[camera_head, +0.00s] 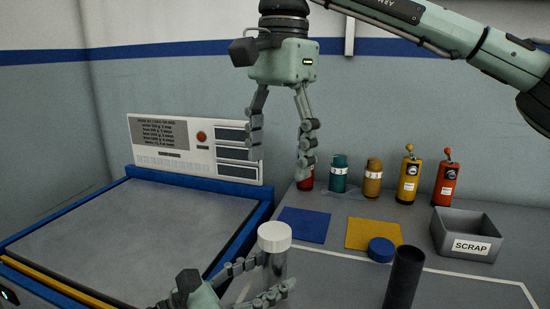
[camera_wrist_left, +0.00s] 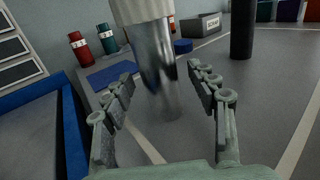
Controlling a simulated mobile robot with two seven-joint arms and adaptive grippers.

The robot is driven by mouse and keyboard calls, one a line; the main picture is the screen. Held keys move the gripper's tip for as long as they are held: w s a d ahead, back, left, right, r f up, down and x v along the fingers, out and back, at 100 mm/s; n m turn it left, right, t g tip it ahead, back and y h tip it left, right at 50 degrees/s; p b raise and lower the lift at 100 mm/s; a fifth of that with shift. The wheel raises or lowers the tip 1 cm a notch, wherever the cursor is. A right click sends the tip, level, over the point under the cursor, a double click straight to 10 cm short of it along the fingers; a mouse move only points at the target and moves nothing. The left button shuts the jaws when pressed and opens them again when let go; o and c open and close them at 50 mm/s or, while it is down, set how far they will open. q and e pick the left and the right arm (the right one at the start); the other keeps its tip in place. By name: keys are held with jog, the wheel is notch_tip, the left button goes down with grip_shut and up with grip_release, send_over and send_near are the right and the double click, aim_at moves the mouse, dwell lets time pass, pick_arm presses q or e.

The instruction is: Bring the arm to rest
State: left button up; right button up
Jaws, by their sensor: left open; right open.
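My right gripper (camera_head: 280,165) hangs open and empty above the back of the table, fingers pointing down. Its arm (camera_head: 430,25) comes in from the upper right.
A blue-framed grey platform (camera_head: 140,230) with a panel (camera_head: 195,148) is at left. Several canisters (camera_head: 338,175) line the back. A grey SCRAP bin (camera_head: 468,236), blue mat (camera_head: 304,224), yellow mat (camera_head: 373,234), blue disc (camera_head: 381,249) and dark cylinder (camera_head: 404,280) occupy the right.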

aim_at(274, 230)
pick_arm(q)
jog(key=v, duration=1)
jog(key=shift+s, duration=0.15)
jog(key=shift+w+d+r, duration=0.1)
jog(key=shift+w+d, duration=0.1)
jog(key=x, duration=1)
jog(key=shift+w+d, duration=0.45)
jog(key=shift+d, duration=0.05)
pick_arm(e)
jog(key=f, duration=1.1)
jog(key=shift+s+a+f, duration=0.1)
jog(key=shift+a+f, duration=0.15)
jog(key=shift+f, duration=0.05)
notch_tip(274, 230, up, 5)
jog(key=shift+f, duration=0.15)
